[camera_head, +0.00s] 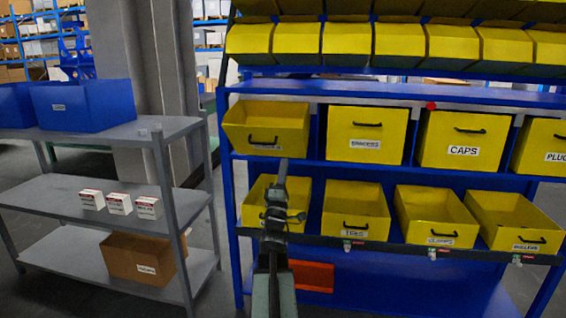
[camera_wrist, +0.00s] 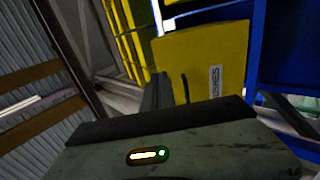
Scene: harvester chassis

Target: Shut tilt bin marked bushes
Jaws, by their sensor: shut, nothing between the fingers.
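The bushes bin (camera_head: 285,118) is the leftmost yellow bin of the upper large row in the head view. It is tilted open, its front leaning out and its inside showing at the top. Its handle is on the front, above a white label too small to read there. In the wrist view the bin (camera_wrist: 205,55) appears turned sideways, with its label partly readable as "USHES" and its dark handle beside it. My gripper (camera_head: 281,172) is shut and empty, pointing up just below the bin's front in the head view. Its dark fingers (camera_wrist: 158,88) overlap the bin's edge; contact cannot be told.
A brackets bin (camera_head: 366,128) and a caps bin (camera_head: 455,132) stand upright to the right. Below, several bins such as the ties bin (camera_head: 352,205) are tilted open; one is partly behind my arm. A grey shelf (camera_head: 75,195) stands left, with floor between.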

